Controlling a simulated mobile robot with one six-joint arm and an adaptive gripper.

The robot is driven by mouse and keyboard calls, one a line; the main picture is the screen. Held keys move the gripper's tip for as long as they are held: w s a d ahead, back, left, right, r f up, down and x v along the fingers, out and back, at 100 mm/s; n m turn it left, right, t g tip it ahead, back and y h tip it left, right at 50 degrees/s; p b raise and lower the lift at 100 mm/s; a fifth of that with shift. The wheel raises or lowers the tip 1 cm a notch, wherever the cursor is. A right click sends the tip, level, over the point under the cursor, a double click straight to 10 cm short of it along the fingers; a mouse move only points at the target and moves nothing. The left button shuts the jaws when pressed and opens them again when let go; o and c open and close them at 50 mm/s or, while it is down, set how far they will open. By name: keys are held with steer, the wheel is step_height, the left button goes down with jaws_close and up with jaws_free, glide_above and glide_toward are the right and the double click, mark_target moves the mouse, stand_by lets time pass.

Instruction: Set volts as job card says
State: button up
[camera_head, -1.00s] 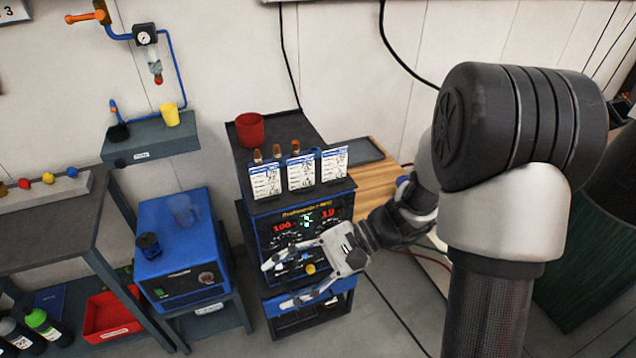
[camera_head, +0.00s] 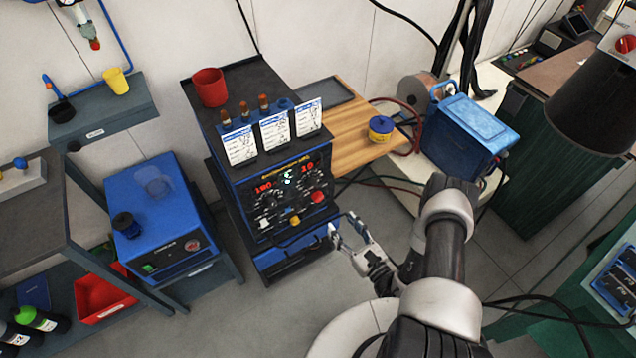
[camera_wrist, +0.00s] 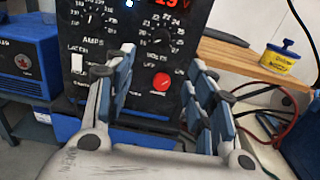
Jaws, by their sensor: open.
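The welding machine (camera_head: 235,200) stands left of centre with its dark control panel facing me. Its red left readout (camera_head: 263,188) looks like 180 and its right readout (camera_head: 307,167) like 19; small digits are hard to read. The wrist view shows the amps dial (camera_wrist: 93,18), the volts dial (camera_wrist: 165,36) and a red button (camera_wrist: 161,82). Three job cards (camera_head: 240,145) (camera_head: 275,131) (camera_head: 308,118) stand on top; their writing is too small to read. My gripper (camera_head: 345,236) is open and empty, right of and apart from the panel.
A red cup (camera_head: 208,87) stands on the machine's top shelf. A wooden bench (camera_head: 345,148) with a yellow-and-blue tin (camera_head: 381,129) is at right. A blue unit (camera_head: 160,220) is at left. Cables run over the floor at right.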

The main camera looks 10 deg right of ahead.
steer(key=b, duration=0.3)
glide_toward(313, 186)
steer(key=x, duration=0.8)
steer(key=shift+w, duration=0.4)
steer(key=shift+c, duration=0.5)
steer(key=c, duration=1)
steer(key=shift+m+b, duration=0.3)
